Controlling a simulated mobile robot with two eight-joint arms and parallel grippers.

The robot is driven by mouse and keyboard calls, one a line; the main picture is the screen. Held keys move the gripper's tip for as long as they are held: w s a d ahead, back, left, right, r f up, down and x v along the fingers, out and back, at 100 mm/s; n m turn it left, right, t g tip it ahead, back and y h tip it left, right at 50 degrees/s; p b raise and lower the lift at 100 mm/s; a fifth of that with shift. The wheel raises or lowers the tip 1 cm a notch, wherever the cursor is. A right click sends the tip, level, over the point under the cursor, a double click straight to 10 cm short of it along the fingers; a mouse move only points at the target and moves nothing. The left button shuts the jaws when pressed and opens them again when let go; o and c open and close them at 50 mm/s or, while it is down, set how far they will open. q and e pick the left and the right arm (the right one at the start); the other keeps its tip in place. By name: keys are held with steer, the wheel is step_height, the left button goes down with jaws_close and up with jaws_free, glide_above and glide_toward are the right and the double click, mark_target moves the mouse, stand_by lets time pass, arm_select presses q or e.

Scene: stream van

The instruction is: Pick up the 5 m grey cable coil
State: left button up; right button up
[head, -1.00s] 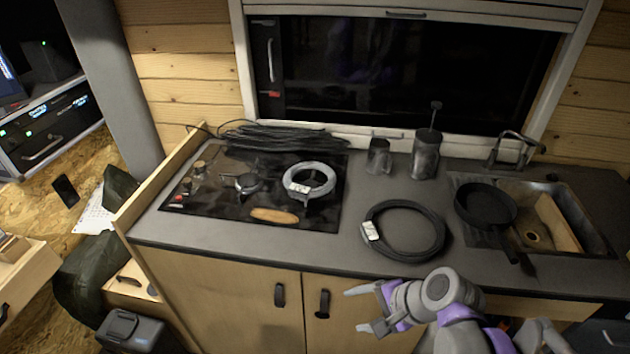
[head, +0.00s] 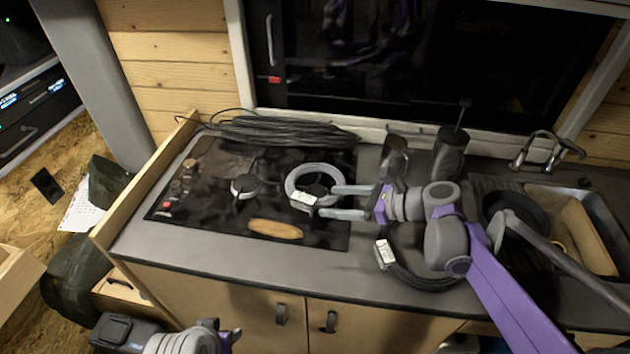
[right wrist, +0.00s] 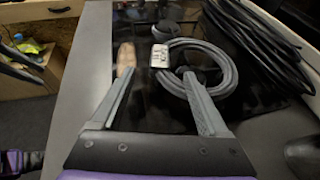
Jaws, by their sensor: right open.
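The grey cable coil (head: 292,180) with a white tag lies on the black hob, around a burner at its right side. It also shows in the right wrist view (right wrist: 230,72), its tag (right wrist: 160,56) towards the left. My right gripper (head: 324,201) is open, its fingers reaching over the hob from the right to the coil's tagged near edge. In the right wrist view the fingertips (right wrist: 160,77) are spread wide, with the coil's near left part between or just beyond them. Contact cannot be told.
A wooden piece (head: 274,229) lies on the hob near the coil. A thick black cable bundle (head: 280,131) lies behind. A tagged black coil (head: 425,282) is partly under my right arm. Dark canisters (head: 449,155) and a pan (head: 512,212) stand to the right.

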mark_target(311, 200)
steer(key=x, duration=0.7)
steer(key=shift+w+a+f, duration=0.15)
steer(key=shift+a, duration=0.1)
jaws_close()
